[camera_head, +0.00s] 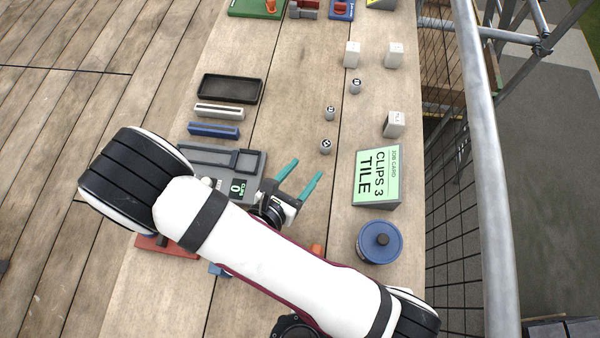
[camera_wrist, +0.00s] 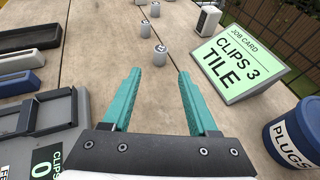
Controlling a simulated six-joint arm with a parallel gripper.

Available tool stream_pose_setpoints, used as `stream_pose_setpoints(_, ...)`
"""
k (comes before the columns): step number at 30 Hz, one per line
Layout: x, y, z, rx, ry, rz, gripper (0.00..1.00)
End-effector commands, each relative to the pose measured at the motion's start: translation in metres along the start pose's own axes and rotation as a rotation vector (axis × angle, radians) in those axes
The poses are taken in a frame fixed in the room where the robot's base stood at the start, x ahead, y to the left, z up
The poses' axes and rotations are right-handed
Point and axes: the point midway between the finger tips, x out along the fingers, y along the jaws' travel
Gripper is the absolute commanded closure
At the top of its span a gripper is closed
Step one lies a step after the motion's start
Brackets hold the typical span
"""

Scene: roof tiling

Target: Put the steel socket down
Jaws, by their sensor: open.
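Three small grey steel sockets with dark marks on top stand upright on the wooden table. The nearest socket (camera_head: 326,146) is just beyond my fingertips; in the wrist view this socket (camera_wrist: 160,55) stands straight ahead, apart from the fingers. A second socket (camera_head: 330,112) and a third socket (camera_head: 355,86) stand farther off. I cannot tell which one the task means. My gripper (camera_head: 305,170) has two teal fingers spread apart with nothing between them; it also shows in the wrist view (camera_wrist: 160,74).
A green job card (camera_head: 377,175) reading "CLIPS 3 TILE" and a blue "PLUGS" tub (camera_head: 379,243) stand to the right. Grey blocks (camera_head: 395,124) stand near the right edge. A grey clip tray (camera_head: 249,162), a blue bar (camera_head: 213,130) and a black tray (camera_head: 230,88) lie left.

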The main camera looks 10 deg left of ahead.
Motion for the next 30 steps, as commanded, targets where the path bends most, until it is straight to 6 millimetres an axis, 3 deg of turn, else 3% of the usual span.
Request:
stream_pose_setpoints(4,-0.015,0.0,0.0,0.001,0.001,0.0,0.41)
stream_pose_setpoints(7,-0.017,-0.001,0.0,0.004,0.003,-0.001,0.41)
stream_pose_setpoints(9,-0.014,0.003,-0.002,0.098,0.052,-0.005,0.41)
stream_pose_setpoints(11,-0.009,0.014,-0.004,0.345,0.18,-0.02,0.41)
stream_pose_setpoints(13,-0.006,0.039,-0.001,0.81,0.423,-0.077,0.41)
stream_pose_setpoints(15,-0.015,0.062,0.021,1.314,0.706,-0.213,0.41)
stream_pose_setpoints(17,-0.031,0.067,0.051,1.661,0.914,-0.396,0.41)
stream_pose_setpoints(19,-0.054,0.046,0.088,1.959,1.059,-0.691,0.41)
stream_pose_setpoints(21,-0.077,0.002,0.113,2.175,1.04,-1.042,0.41)
stream_pose_setpoints(24,-0.108,-0.072,0.129,2.415,0.75,-1.501,0.41)
stream_pose_setpoints(26,-0.124,-0.108,0.131,2.523,0.517,-1.7,0.41)
stream_pose_setpoints(27,-0.133,-0.125,0.132,-2.543,-0.371,1.771,0.41)
stream_pose_setpoints(30,-0.146,-0.15,0.132,-2.433,-0.132,1.765,0.41)
